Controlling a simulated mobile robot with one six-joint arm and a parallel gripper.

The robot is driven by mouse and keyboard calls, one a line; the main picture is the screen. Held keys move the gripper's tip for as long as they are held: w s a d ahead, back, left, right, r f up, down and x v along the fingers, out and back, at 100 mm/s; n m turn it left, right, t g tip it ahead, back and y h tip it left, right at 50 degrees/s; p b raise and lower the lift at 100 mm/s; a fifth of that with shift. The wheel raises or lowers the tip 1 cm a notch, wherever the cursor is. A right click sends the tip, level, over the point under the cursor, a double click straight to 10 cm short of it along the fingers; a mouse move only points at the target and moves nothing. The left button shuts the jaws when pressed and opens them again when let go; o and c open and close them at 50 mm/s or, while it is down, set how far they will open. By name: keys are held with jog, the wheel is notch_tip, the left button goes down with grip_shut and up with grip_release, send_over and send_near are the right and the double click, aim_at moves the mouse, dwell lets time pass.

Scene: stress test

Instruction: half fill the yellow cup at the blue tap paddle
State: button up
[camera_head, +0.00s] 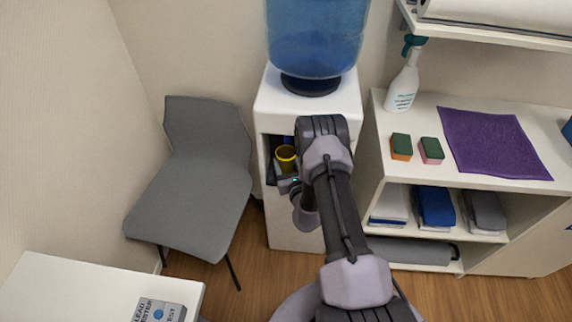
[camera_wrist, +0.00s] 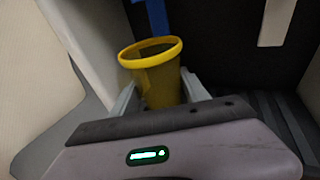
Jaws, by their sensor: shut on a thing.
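The yellow cup (camera_head: 286,157) is upright in the dispenser's recess in the head view, left of my arm. My gripper (camera_wrist: 161,98) is shut on the cup (camera_wrist: 152,54), with one finger on each side of it in the wrist view. The cup's rim is open to the camera, but the bottom of its inside is hidden, so I cannot tell whether it holds water. A blue paddle (camera_wrist: 157,16) hangs just behind and above the cup's rim. The white water dispenser (camera_head: 290,222) carries a blue bottle (camera_head: 316,38). My arm hides part of the recess.
A grey chair (camera_head: 195,180) stands left of the dispenser. A white shelf unit (camera_head: 405,108) stands close on the right, with a spray bottle (camera_head: 405,80), two sponges and a purple cloth (camera_head: 492,145) on top. A white tab (camera_wrist: 276,22) hangs right of the blue paddle.

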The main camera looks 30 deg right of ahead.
jog(key=shift+w, duration=0.1)
jog(key=shift+w+d+b, duration=0.55)
jog(key=shift+w+d, duration=0.05)
jog(key=shift+w, duration=0.3)
dwell(2.4)
jog(key=shift+s+a+p, duration=0.35)
jog(key=shift+s+a, duration=0.35)
jog(key=shift+s, duration=0.35)
jog(key=shift+s+a+p, duration=0.35)
jog(key=shift+s+a, duration=0.35)
jog(key=shift+s, duration=0.35)
jog(key=s+a+p, duration=0.2)
jog(key=s+a, duration=0.3)
jog(key=s, duration=0.3)
jog(key=shift+s+a, duration=0.15)
jog(key=shift+a, duration=0.15)
